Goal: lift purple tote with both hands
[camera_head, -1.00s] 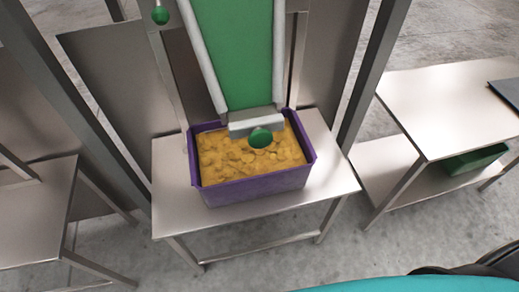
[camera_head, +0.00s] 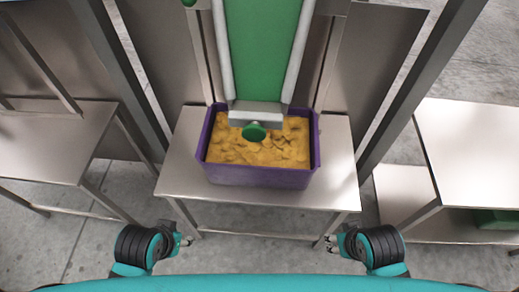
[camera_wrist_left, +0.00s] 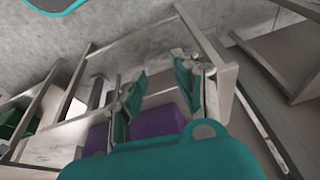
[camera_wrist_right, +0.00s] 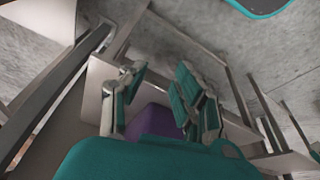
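The purple tote (camera_head: 258,177), filled with lumpy yellow-brown contents, sits upright on a small metal table (camera_head: 190,172) under the chute. It also shows in the left wrist view (camera_wrist_left: 158,121) and in the right wrist view (camera_wrist_right: 152,118), partly hidden by the fingers. My left gripper (camera_head: 187,241) is in front of the table's left front corner, apart from the tote. My right gripper (camera_head: 327,242) is in front of the right front corner, also apart. In the wrist views the fingers of the left gripper (camera_wrist_left: 160,90) and right gripper (camera_wrist_right: 160,95) are spread with nothing between them.
A green conveyor chute (camera_head: 262,45) with a green knob (camera_head: 254,131) hangs over the tote's back part. Metal posts (camera_head: 425,85) flank the table. A side table (camera_head: 470,150) stands at right and another (camera_head: 50,140) at left. Bare floor lies in front.

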